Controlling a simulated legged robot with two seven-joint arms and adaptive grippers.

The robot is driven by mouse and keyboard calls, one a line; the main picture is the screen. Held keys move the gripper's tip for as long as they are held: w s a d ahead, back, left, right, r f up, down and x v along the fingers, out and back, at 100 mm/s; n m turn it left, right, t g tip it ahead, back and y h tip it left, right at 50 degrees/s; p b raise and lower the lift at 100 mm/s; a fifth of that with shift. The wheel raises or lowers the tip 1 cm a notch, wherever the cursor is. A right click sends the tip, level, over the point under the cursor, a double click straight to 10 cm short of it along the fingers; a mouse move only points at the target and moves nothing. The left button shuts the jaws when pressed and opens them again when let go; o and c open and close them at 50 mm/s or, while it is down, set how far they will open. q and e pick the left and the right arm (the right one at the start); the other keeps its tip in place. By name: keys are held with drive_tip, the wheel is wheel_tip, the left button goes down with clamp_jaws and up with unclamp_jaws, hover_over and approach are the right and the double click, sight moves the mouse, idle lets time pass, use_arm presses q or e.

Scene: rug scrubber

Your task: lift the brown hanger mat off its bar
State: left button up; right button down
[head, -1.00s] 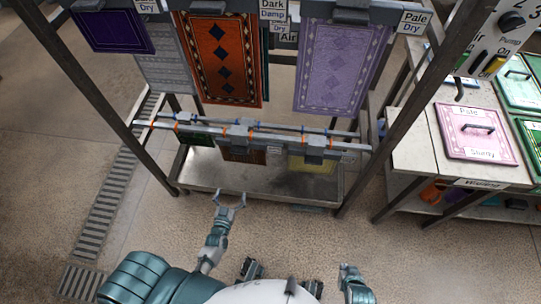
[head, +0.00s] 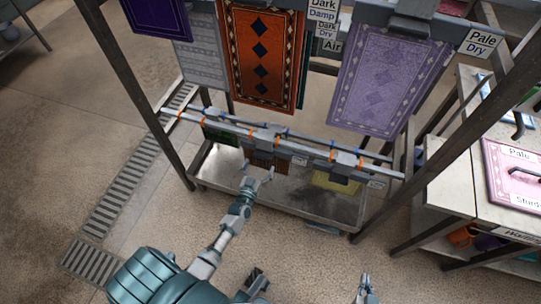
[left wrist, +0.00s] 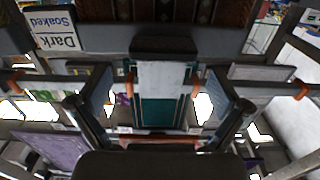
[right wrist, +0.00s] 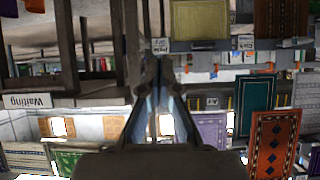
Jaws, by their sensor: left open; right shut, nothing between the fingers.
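The brown mat (head: 263,159) hangs from a clamp on the low front bar (head: 225,122) of the rack, above the metal tray. In the left wrist view a brown patterned mat (left wrist: 190,10) fills the top edge, above a grey clamp block (left wrist: 165,47). My left gripper (head: 258,171) is open and empty, just in front of and below the brown mat, partly covering it; whether it touches the mat I cannot tell. In the left wrist view its fingers (left wrist: 160,106) stand wide apart. My right gripper (head: 366,284) is shut and empty, low and away from the rack.
A dark green mat (head: 222,137) and a yellow mat (head: 335,182) hang on either side. Large orange (head: 262,60) and lilac (head: 388,80) mats hang above. The rack's slanted posts (head: 125,85) flank the bar. A table (head: 470,175) stands at the right.

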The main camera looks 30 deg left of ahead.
sight(261, 158)
use_arm(q)
drive_tip(key=x, duration=0.2)
drive_tip(key=b+x, duration=0.1)
drive_tip(key=x, duration=0.1)
drive_tip(key=shift+w+a+f, duration=0.2)
drive_tip(key=shift+w+a, duration=0.05)
drive_tip(key=shift+a, duration=0.05)
drive_tip(key=shift+w+r, duration=0.1)
drive_tip(key=shift+w, duration=0.1)
drive_tip(key=shift+r, duration=0.1)
drive_tip(key=shift+c, duration=1)
drive_tip(key=c, duration=1.2)
drive_tip(key=shift+c, duration=0.7)
use_arm(e)
drive_tip(key=w+r+t, duration=0.1)
drive_tip(key=w+a+r+t, duration=0.1)
drive_tip(key=w+r+t, duration=0.1)
drive_tip(key=shift+a+r+y, duration=0.25)
drive_tip(key=shift+y, duration=0.15)
use_arm(q)
drive_tip(key=shift+r, duration=0.1)
